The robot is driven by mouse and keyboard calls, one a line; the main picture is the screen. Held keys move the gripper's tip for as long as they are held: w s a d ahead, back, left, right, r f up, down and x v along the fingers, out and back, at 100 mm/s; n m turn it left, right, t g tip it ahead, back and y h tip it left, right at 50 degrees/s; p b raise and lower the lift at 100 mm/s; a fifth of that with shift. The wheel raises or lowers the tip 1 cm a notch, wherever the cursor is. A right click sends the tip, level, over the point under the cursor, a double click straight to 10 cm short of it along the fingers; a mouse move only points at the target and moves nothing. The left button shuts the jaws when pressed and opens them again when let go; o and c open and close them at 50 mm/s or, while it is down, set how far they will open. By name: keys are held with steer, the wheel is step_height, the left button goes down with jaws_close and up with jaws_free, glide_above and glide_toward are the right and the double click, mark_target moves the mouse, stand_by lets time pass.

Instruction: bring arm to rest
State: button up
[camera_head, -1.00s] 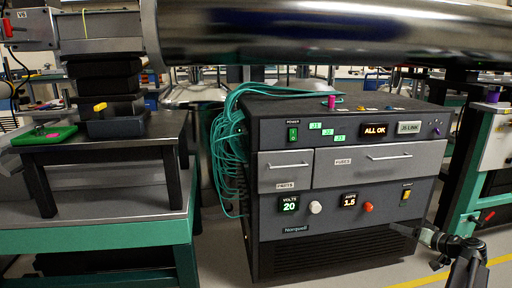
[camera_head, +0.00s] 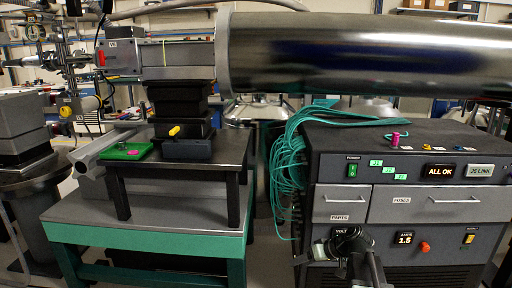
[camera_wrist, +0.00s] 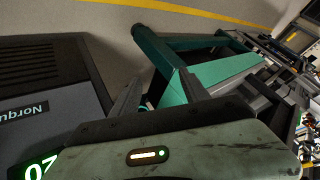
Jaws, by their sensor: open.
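My gripper (camera_head: 343,243) shows at the lower middle of the head view, in front of the grey instrument cabinet (camera_head: 337,203) and overlapping its lower left front. In the wrist view, my gripper's two fingers (camera_wrist: 163,88) stand apart with nothing between them. The cabinet's dark side (camera_wrist: 45,75) lies to the left of the fingers there, and a green table frame (camera_wrist: 215,80) lies beyond them. I cannot tell how far the gripper is from the cabinet's front.
A green-framed table (camera_head: 150,235) with a small black stand (camera_head: 190,155) is left of the cabinet. Teal cables (camera_head: 289,150) hang at the cabinet's left side. A large metal pipe (camera_head: 370,55) spans above. A round pedestal (camera_head: 45,215) stands at the far left.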

steer(key=s+a+f+g+h+p, duration=0.2)
steer(key=s+a+g+h+p, duration=0.15)
steer(key=s+a, duration=0.55)
steer(key=s+d+f+m+g+h+b, duration=0.1)
steer(key=s+d+m+h, duration=0.4)
steer(key=d, duration=0.4)
step_height(320, 180, up, 38)
steer(key=n+y+p, duration=0.1)
steer(key=p, duration=3.7)
steer(key=shift+s+a+f, duration=0.15)
steer(key=shift+s, duration=0.15)
